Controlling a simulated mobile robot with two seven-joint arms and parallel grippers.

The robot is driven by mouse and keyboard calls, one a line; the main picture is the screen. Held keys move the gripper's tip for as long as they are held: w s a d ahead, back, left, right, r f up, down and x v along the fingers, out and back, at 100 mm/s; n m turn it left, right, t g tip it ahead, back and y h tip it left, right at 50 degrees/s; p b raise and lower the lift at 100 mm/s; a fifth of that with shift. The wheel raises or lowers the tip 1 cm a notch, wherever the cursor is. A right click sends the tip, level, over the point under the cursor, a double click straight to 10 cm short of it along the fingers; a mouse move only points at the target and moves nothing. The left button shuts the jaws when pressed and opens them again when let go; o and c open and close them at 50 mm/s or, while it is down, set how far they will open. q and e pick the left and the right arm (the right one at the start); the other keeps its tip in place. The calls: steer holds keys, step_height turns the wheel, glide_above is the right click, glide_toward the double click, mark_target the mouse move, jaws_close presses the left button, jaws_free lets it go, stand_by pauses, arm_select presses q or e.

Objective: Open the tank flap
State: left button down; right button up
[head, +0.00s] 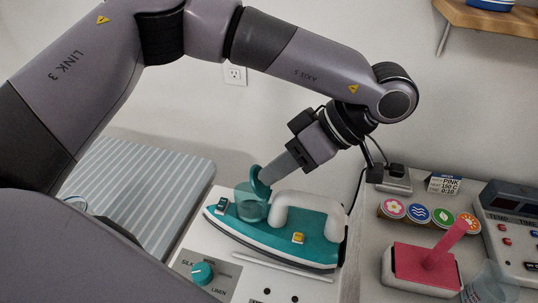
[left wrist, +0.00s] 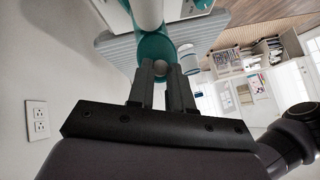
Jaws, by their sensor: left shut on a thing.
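A teal steam iron (head: 315,230) with a white handle (head: 292,199) lies on the white panel. Its see-through teal water tank (head: 250,206) is at the left end of the iron. The teal tank flap (head: 260,184) stands up steeply at the tank's top edge. My left gripper (head: 266,176) reaches down from the upper right and is shut on the flap. In the left wrist view the gripper's dark fingers (left wrist: 163,80) close around a small pale knob in front of the round teal flap (left wrist: 155,46). The fingertips are partly hidden by the flap in the head view. My right gripper is out of view.
A striped grey board (head: 140,185) lies to the left. A teal dial (head: 202,272) sits on the front panel.

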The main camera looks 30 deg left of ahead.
arm_select(q)
steer(key=shift+w+d+f+g+y, duration=0.1)
steer(key=shift+d+f+g+y, duration=0.1)
steer(key=shift+d+y, duration=0.4)
steer(key=shift+w+d+f+g+y, duration=0.1)
steer(key=shift+d+f+g+y, duration=0.15)
steer(key=shift+y, duration=0.65)
steer(key=shift+d, duration=0.1)
steer(key=c, duration=1)
jaws_free()
steer(key=shift+r, duration=0.15)
